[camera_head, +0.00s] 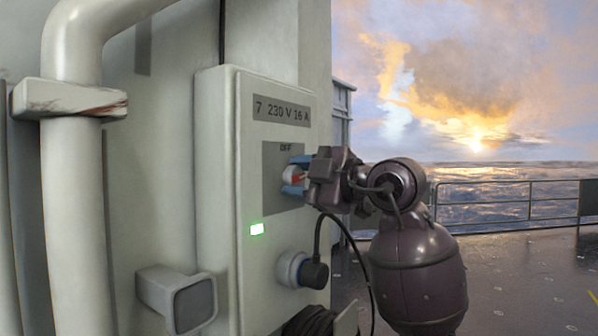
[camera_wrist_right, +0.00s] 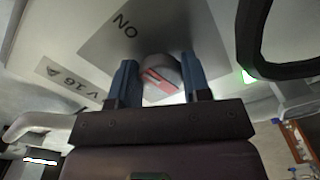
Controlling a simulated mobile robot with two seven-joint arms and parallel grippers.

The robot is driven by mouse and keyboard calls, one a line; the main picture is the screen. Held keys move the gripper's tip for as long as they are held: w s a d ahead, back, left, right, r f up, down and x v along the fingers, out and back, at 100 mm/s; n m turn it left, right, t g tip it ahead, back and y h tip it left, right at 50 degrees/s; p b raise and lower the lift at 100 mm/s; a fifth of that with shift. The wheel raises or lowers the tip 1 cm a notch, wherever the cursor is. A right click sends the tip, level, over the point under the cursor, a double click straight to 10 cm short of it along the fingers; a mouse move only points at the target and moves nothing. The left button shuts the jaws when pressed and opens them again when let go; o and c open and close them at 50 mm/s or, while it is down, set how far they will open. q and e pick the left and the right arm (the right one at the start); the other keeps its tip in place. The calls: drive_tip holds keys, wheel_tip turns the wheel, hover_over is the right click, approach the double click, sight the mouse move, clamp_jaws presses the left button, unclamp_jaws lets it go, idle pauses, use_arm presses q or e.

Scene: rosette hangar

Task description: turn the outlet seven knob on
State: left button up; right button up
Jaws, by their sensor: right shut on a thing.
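The outlet seven box (camera_head: 212,150) is a pale wall box labelled "7 230 V 16 A", with a grey plate marked "OFF" at the top. The knob (camera_head: 298,177), with a red mark, sits on that plate. My right gripper (camera_head: 294,180) is shut on the knob, its blue fingers on either side of it. In the right wrist view the knob (camera_wrist_right: 160,77) shows between the blue fingers of the right gripper (camera_wrist_right: 160,82), and the plate reads "ON" to the upper left. A green light (camera_head: 257,229) glows on the box. My left gripper is not in view.
A dark plug (camera_head: 314,275) with a black cable sits in the socket below the knob. A thick white pipe (camera_head: 72,190) runs at the left. A grey block-shaped fitting (camera_head: 190,303) sticks out below. Open deck and a railing (camera_head: 500,205) lie to the right.

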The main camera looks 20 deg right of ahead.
drive_tip(key=shift+m+p, duration=0.3)
drive_tip(key=shift+m, duration=0.5)
drive_tip(key=o, duration=0.9)
drive_tip(key=b+v, duration=0.2)
drive_tip(key=v, duration=0.9)
